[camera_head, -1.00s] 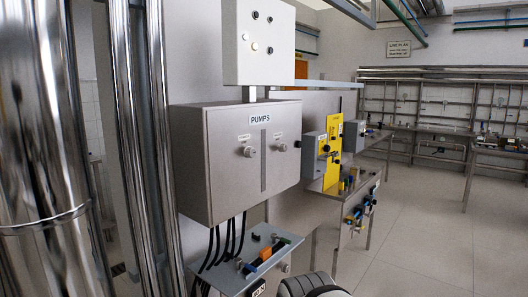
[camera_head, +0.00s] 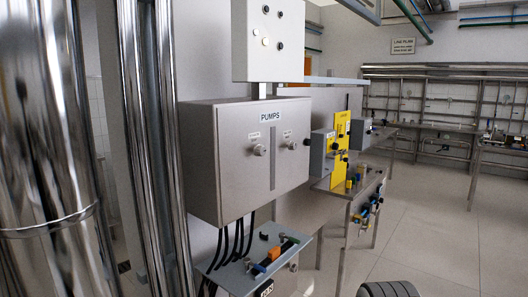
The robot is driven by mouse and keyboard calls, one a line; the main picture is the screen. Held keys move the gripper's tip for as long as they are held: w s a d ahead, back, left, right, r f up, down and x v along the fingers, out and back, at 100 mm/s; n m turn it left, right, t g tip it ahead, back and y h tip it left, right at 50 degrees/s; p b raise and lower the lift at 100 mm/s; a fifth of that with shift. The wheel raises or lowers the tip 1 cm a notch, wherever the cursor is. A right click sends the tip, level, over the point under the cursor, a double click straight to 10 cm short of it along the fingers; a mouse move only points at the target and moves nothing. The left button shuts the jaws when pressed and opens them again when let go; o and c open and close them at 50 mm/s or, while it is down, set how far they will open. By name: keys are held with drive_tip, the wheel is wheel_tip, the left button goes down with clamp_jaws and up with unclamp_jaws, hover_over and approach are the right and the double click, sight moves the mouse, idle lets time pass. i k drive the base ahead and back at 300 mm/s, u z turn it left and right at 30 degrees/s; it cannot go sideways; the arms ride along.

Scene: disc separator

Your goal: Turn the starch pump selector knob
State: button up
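A grey metal cabinet (camera_head: 215,158) labelled PUMPS hangs left of the middle in the head view. Its front carries two selector knobs on either side of a dark vertical strip (camera_head: 272,158). The left knob (camera_head: 259,150) is silvery and round; the right knob (camera_head: 292,145) has a dark part beside it. Each has a small label above, too small to read, so I cannot tell which is the starch pump knob. My gripper is not in view. A ridged dark grey part, likely of my arm, shows at the bottom right edge, well apart from the cabinet.
A white box (camera_head: 258,55) with buttons is above the cabinet. Black cables (camera_head: 237,238) hang below it to a grey shelf (camera_head: 232,277) with coloured fittings. Yellow panels (camera_head: 341,150) and a bench stand to the right. Shiny pipes fill the left. The floor (camera_head: 430,225) at right is open.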

sight(259, 150)
drive_tip(key=u, duration=0.05)
drive_tip(key=i, duration=1)
drive_tip(key=z, duration=0.05)
